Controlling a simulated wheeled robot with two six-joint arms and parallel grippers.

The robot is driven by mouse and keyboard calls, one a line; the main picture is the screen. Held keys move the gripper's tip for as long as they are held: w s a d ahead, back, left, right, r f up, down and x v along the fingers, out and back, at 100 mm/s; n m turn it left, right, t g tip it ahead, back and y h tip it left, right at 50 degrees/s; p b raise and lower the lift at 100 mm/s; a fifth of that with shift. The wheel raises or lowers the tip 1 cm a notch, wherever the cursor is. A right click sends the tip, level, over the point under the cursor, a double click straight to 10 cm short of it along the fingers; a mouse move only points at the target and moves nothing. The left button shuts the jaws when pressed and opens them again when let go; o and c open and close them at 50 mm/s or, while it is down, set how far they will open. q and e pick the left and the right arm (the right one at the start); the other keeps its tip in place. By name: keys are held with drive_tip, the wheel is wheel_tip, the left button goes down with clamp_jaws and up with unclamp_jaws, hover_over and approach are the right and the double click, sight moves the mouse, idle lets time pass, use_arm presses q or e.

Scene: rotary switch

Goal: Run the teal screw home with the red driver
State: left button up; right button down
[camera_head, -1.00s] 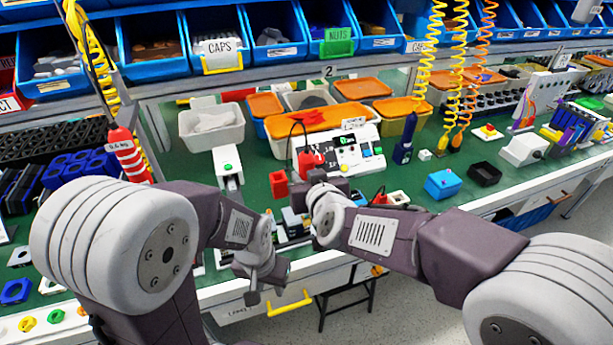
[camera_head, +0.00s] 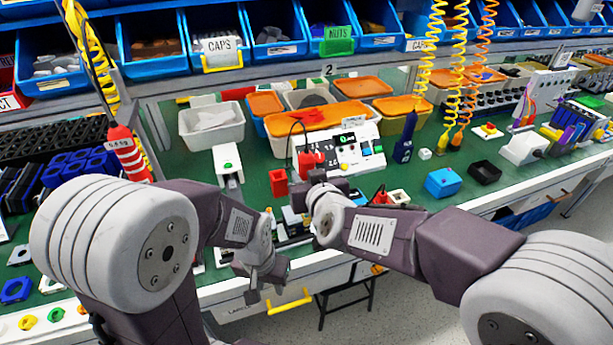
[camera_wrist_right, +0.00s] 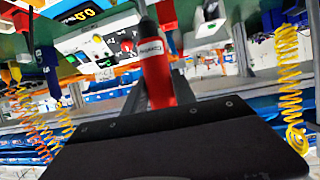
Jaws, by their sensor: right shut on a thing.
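The red driver (camera_head: 311,161) stands roughly upright over the bench, with a dark cord looping up from its top. My right gripper (camera_head: 316,183) is shut on it. In the right wrist view, the labelled red driver (camera_wrist_right: 156,72) shows between the fingers. My left gripper (camera_head: 267,292) hangs low in front of the bench edge, apart from the driver, its fingers spread and empty. I cannot make out the teal screw; the driver's lower end and the spot below it are hidden by my right gripper and arm.
A white control box (camera_head: 355,152) with buttons and a display stands behind the driver. A small red block (camera_head: 278,183) and a white fixture (camera_head: 229,165) sit to its left. A blue box (camera_head: 443,183) and a black tray (camera_head: 484,173) lie to the right. Coiled yellow hoses hang behind.

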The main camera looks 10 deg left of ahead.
sight(308, 164)
idle(0.4)
wheel_tip(308, 164, up, 5)
drive_tip(key=p, duration=0.5)
drive_tip(key=shift+f, duration=0.25)
